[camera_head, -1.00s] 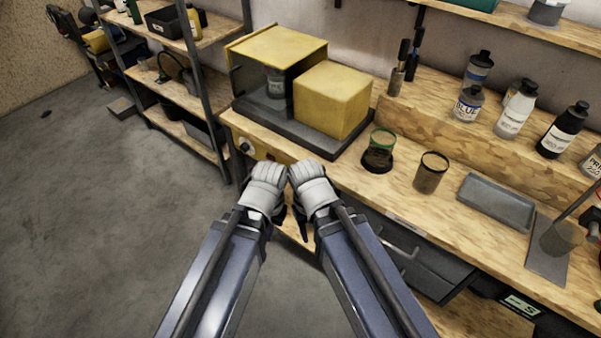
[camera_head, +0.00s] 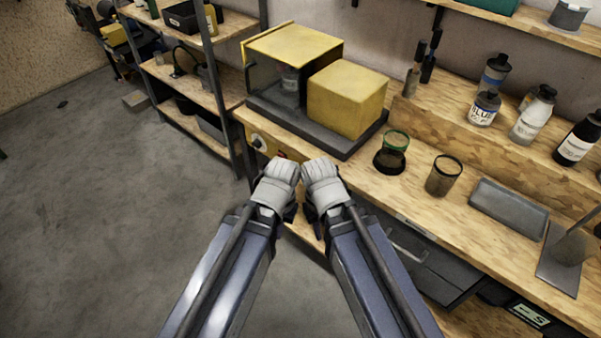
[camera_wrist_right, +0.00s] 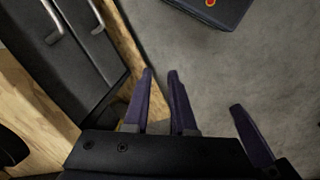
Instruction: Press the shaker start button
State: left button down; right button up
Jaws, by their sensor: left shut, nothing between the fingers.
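The shaker is a yellow-topped cabinet (camera_head: 290,48) on a dark base, with a dark opening and a container inside. A yellow control panel (camera_head: 268,146) sits on the bench front below it, with a pale round knob (camera_head: 258,142) and a small red button (camera_head: 281,155). My left gripper (camera_head: 286,215) is shut and empty, in front of and below the panel. My right gripper (camera_head: 313,222) is close beside it. Both point down, apart from the panel, their tips partly hidden by the wrists. Dark fingers show in the right wrist view (camera_wrist_right: 160,100), but their pairing is unclear.
A yellow block (camera_head: 347,98) stands beside the cabinet. A green-rimmed cup (camera_head: 396,142), a dark cup (camera_head: 444,176) and a grey tray (camera_head: 508,207) sit on the bench to the right. Metal shelving (camera_head: 238,95) stands left.

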grip_shut()
dwell(1.3)
